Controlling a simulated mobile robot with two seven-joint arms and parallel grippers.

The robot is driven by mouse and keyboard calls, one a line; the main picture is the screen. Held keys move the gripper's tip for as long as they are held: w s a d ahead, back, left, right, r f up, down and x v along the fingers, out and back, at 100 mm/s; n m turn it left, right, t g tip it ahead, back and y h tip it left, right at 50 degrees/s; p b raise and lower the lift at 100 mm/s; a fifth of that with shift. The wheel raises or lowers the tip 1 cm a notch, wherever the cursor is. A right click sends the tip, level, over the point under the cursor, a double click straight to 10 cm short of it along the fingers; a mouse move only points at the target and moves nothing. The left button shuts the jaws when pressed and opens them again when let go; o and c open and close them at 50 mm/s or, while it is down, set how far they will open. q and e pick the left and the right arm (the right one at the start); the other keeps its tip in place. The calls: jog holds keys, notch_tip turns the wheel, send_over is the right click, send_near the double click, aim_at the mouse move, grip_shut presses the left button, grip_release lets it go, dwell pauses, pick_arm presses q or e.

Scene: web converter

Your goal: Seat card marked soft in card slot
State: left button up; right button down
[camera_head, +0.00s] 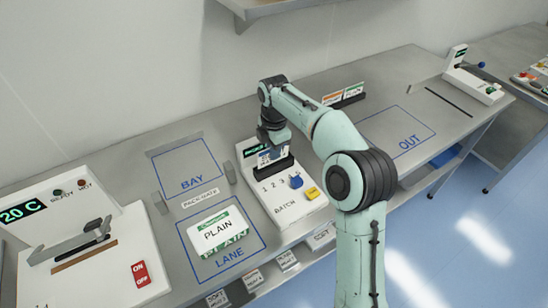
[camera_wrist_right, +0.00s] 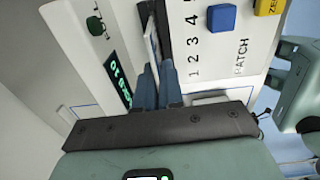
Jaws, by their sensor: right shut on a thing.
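My right gripper (camera_head: 270,152) points down at the batch unit (camera_head: 297,208) and is shut on a thin pale card (camera_wrist_right: 151,45). In the right wrist view the blue fingers (camera_wrist_right: 159,88) close on the card's edge. The card is beside or within the black card slot (camera_head: 276,168) at the back of the unit's top; I cannot tell how deep it sits. The slot also shows in the right wrist view (camera_wrist_right: 163,28). The card's marking cannot be read. My left gripper is out of view.
A green-lit display stands behind the slot. A blue knob (camera_head: 296,182) and yellow button (camera_head: 312,193) are in front. A PLAIN pack (camera_head: 216,230) lies in the LANE outline. A black rack (camera_head: 350,100) with two cards stands behind my arm. BAY and OUT look empty.

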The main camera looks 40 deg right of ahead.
jog(key=shift+s+f+g, duration=0.15)
jog(key=shift+s+f, duration=0.05)
jog(key=shift+f, duration=0.45)
jog(key=shift+s+f+g, duration=0.15)
jog(key=shift+f, duration=0.45)
jog(key=shift+w+f, duration=0.1)
jog(key=shift+w, duration=0.15)
jog(key=shift+f, duration=0.15)
